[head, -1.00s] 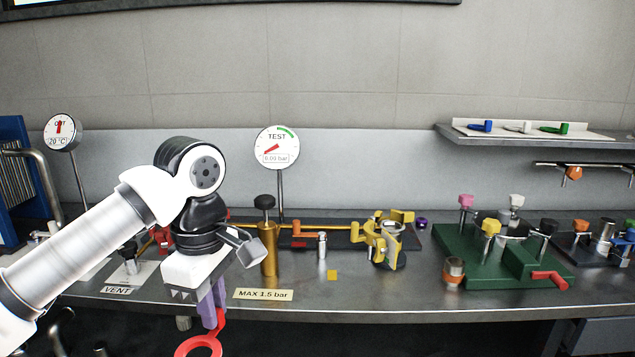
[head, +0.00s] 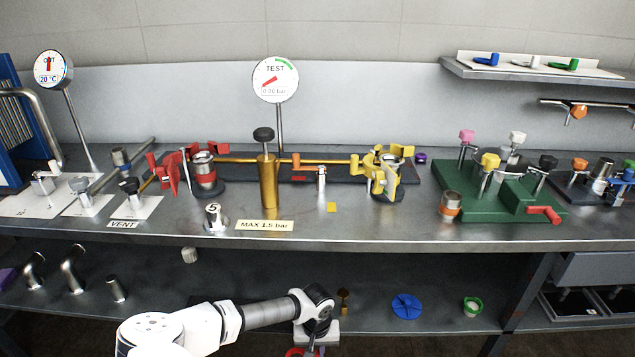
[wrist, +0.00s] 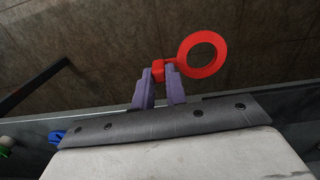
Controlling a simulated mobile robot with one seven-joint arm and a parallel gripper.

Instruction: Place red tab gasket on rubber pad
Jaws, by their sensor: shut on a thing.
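The red tab gasket (wrist: 204,73) is a flat ring with a small block tab. In the wrist view my gripper (wrist: 160,76) is shut on that tab between its purple fingers, and the ring sticks out to the right, clear of other things. In the head view my gripper (head: 313,349) is low at the bottom edge, in front of the lower shelf, mostly cut off. A red bit of the gasket (head: 294,352) shows there. I cannot identify the rubber pad with certainty; a dark flat patch on the lower shelf is partly hidden behind my arm.
The lower shelf (head: 250,278) holds a brass piece (head: 343,297), a blue disc (head: 406,306) and a green-and-white ring part (head: 473,306). The bench top (head: 330,228) above overhangs it. A table leg (head: 527,290) and drawers (head: 597,268) stand to the right.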

